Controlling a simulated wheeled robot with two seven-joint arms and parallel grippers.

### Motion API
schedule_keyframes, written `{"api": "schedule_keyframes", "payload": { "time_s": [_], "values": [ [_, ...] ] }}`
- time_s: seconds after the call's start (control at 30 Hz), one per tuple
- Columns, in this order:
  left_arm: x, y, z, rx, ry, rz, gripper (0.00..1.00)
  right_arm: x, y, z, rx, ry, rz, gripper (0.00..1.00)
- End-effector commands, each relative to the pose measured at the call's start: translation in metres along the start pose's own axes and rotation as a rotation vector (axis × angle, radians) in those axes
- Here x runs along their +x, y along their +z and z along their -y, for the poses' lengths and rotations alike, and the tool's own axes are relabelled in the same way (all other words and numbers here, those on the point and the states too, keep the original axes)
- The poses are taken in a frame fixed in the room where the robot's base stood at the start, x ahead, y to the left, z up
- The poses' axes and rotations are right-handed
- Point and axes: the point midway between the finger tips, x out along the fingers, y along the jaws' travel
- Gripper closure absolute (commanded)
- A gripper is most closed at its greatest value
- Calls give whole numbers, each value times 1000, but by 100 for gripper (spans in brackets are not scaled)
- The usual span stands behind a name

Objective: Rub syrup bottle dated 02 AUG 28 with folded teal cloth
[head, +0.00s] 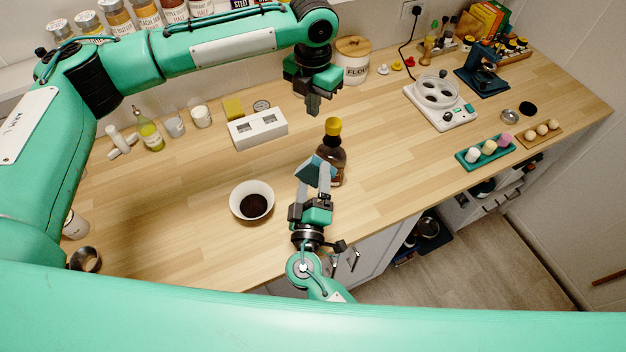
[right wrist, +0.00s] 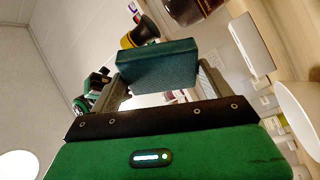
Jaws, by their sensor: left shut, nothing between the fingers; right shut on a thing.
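A dark brown syrup bottle (head: 335,160) with a yellow cap stands upright on the wooden counter; its date is not readable from here. My right gripper (head: 317,174) is shut on the folded teal cloth (head: 308,171), just left of the bottle. In the right wrist view the cloth (right wrist: 158,66) is a flat teal block between the fingers. The cloth and bottle overlap in the head view, and I cannot tell whether they touch. My left gripper (head: 313,108) is shut and empty, above the counter behind and left of the bottle.
A white bowl with dark contents (head: 251,202) stands left of my right gripper. A white box (head: 258,129), a flour canister (head: 353,62) and a white appliance (head: 440,103) stand farther back. A green tray (head: 485,152) is at the right. Counter right of the bottle is clear.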

Motion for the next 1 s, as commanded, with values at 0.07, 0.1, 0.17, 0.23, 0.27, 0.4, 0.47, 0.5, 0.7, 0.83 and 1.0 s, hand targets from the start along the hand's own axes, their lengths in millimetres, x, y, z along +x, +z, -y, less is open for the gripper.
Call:
{"api": "schedule_keyframes", "payload": {
  "time_s": [0.07,0.1,0.17,0.23,0.27,0.4,0.47,0.5,0.7,0.83,1.0],
  "values": [
    [-11,0,0,1,0,5,100,-2,5,9,0,0,0,37],
    [-19,1,0,1,0,5,100,-2,7,13,0,0,0,37],
    [-32,0,0,1,0,5,100,-3,10,18,0,0,0,37],
    [-48,1,0,1,0,5,100,-4,13,23,0,0,0,37],
    [-54,1,0,1,0,5,100,-4,14,25,0,0,0,37],
    [-81,0,0,1,0,4,100,-6,18,32,0,0,0,37],
    [-90,0,0,1,0,3,100,-6,19,34,0,0,0,37],
    [-95,0,0,1,-1,3,100,-6,19,35,0,0,0,37],
    [-106,0,0,0,0,1,100,-9,20,37,0,0,0,37],
    [-102,0,0,1,-1,1,100,-19,17,38,1,-1,0,37],
    [-96,0,0,1,-1,1,100,-33,13,37,1,0,0,37]
  ]
}}
